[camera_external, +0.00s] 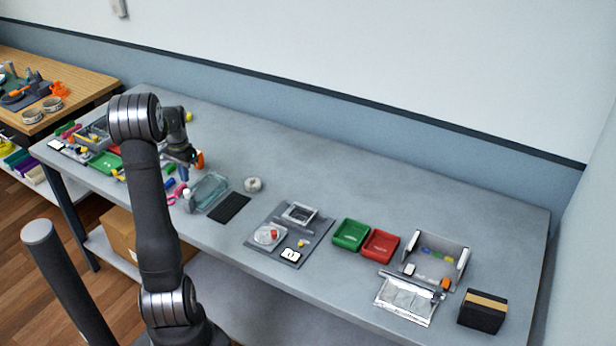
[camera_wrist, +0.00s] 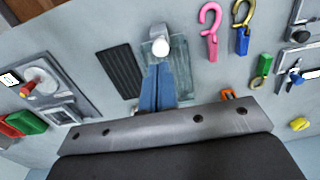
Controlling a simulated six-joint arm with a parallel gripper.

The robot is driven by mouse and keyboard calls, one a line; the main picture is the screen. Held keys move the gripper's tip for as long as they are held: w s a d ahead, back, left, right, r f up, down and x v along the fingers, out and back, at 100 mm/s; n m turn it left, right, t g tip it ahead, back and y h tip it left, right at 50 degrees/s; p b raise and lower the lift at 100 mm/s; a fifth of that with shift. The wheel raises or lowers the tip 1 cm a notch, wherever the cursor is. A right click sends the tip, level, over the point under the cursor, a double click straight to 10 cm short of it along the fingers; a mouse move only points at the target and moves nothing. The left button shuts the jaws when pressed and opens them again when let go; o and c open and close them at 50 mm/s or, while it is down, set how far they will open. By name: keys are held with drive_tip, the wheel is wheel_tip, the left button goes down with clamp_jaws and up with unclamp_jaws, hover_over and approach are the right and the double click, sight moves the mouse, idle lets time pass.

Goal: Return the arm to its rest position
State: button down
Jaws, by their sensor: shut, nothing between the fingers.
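My gripper (camera_wrist: 157,92) is shut and empty in the wrist view, its two blue fingers together and pointing at the table. In the external view my arm rises from its base and bends over to the left part of the table, with my gripper (camera_external: 183,172) low over the surface. A grey-green glass tray (camera_wrist: 157,52) with a white round-topped piece (camera_wrist: 160,45) lies just beyond the fingertips. In the external view the glass tray (camera_external: 208,190) is to the right of my gripper. I cannot tell whether the fingertips touch anything.
A black ribbed mat (camera_external: 230,207) lies beside the tray. Pink (camera_wrist: 211,30) and blue hooks (camera_wrist: 243,30) lie to its right in the wrist view. The table's back strip is mostly clear.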

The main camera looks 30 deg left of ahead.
sight(187, 191)
drive_tip(key=shift+f, duration=2)
drive_tip(key=c, duration=2.1)
unclamp_jaws()
